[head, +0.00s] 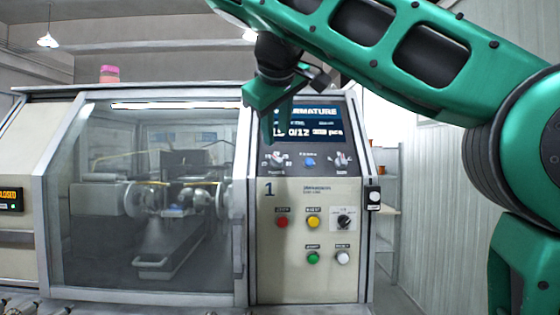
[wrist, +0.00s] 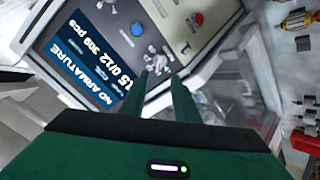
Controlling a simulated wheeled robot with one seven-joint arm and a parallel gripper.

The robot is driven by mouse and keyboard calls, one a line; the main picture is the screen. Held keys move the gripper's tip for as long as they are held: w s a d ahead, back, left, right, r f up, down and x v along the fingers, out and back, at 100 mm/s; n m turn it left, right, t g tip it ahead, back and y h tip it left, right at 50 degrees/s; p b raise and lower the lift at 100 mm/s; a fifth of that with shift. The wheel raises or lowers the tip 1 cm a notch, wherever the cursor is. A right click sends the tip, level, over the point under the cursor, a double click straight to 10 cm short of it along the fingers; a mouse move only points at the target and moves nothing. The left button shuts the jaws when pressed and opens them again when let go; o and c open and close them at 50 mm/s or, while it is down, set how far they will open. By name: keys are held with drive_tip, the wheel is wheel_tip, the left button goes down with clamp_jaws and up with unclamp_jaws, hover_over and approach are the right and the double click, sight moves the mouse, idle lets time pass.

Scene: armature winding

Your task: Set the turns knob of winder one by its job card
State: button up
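Winder one (head: 305,240) has a big "1" on its control panel. Below the screen sit a left knob (head: 277,160), a blue button (head: 309,161) and a right knob (head: 341,160). The labels under the knobs are too small to read surely. My gripper (head: 268,138) hangs in front of the panel's upper left, near the left knob. In the wrist view its two green fingers (wrist: 163,74) are apart with nothing between them, pointing toward the left knob (wrist: 157,57). Whether they touch it I cannot tell. I cannot make out a job card.
The screen (head: 308,121) reads "NO ARMATURE" and "0/12"; smaller text is unclear. A black selector (head: 344,222) and red, yellow, green and white buttons sit lower on the panel. A glass door (head: 150,200) is left. In the wrist view, a red bin (wrist: 303,141) and parts lie right.

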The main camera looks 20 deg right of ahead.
sight(277, 158)
drive_tip(key=shift+s+d+f, duration=0.1)
drive_tip(key=shift+f, duration=0.05)
drive_tip(key=x, duration=1)
drive_tip(key=shift+w+f, duration=0.1)
drive_tip(key=shift+w, duration=0.2)
drive_tip(key=c, duration=0.6)
